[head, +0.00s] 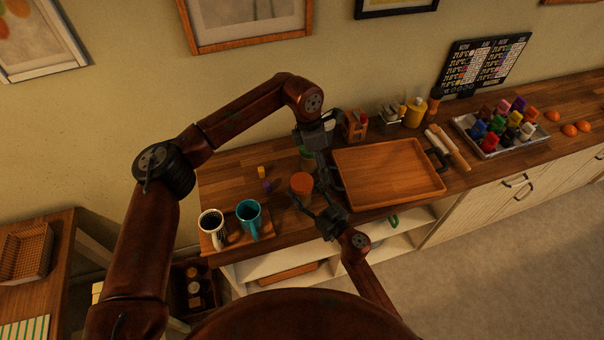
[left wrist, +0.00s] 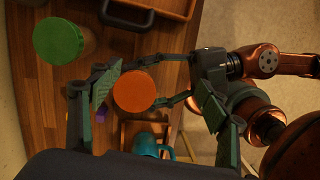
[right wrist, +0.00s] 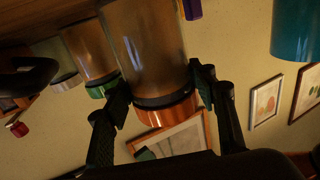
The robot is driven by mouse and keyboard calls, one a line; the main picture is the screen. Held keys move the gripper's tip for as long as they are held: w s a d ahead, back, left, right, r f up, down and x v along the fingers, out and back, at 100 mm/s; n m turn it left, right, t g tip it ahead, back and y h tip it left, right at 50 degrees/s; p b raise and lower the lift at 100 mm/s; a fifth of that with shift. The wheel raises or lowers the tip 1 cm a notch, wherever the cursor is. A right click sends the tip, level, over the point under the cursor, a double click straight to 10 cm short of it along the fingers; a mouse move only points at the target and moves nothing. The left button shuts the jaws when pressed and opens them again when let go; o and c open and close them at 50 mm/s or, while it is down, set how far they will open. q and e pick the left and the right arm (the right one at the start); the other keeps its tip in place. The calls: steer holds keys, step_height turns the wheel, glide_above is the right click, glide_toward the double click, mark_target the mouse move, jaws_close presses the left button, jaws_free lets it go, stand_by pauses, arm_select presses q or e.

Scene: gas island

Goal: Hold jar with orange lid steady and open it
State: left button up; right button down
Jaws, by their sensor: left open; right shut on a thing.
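The jar with the orange lid (head: 301,184) stands on the wooden counter. In the right wrist view its clear body (right wrist: 145,45) appears upside down, with the orange lid (right wrist: 165,112) low in the picture. My right gripper (head: 322,208) is shut on the jar, with a finger on each side just by the lid; it also shows in the right wrist view (right wrist: 160,95). My left gripper (head: 316,148) is open above the jar. In the left wrist view the orange lid (left wrist: 134,91) lies between the spread left fingers, with a gap beside it.
A green-lidded jar (left wrist: 58,41) stands behind. A wooden tray (head: 388,172) is to the right. A white mug (head: 212,228) and a teal mug (head: 249,217) stand at the left front. Small yellow (head: 261,172) and purple (head: 267,186) pieces lie to the left.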

arm_select(q)
steer(key=s+d+r+m+h, duration=0.1)
steer(key=d+r+m+h, duration=0.1)
steer(key=d+r+h, duration=1.3)
steer(key=w+d+r+n+t, duration=0.2)
steer(key=w+r+t, duration=0.15)
steer(key=r, duration=0.55)
steer(key=w+d+r+n+t, duration=0.15)
steer(key=w+r, duration=0.25)
steer(key=r, duration=0.4)
steer(key=w+a+r+n+t+y, duration=0.2)
steer(key=w+a+n+t, duration=0.45)
steer(key=w, duration=0.35)
steer(key=w+a+f+n+t+y, duration=0.2)
steer(key=w+a+f+n+y, duration=0.1)
steer(key=w+f+n+y, duration=0.15)
steer(key=m+g+y, duration=0.2)
steer(key=g+y, duration=0.9)
steer(key=g, duration=0.2)
glide_above(302, 182)
steer(key=f, duration=3.1)
steer(key=shift+w, duration=0.35)
steer(key=shift+s+f, duration=0.2)
steer(key=shift+s, duration=0.05)
step_height(302, 182, down, 8)
steer(key=shift+r, duration=0.2)
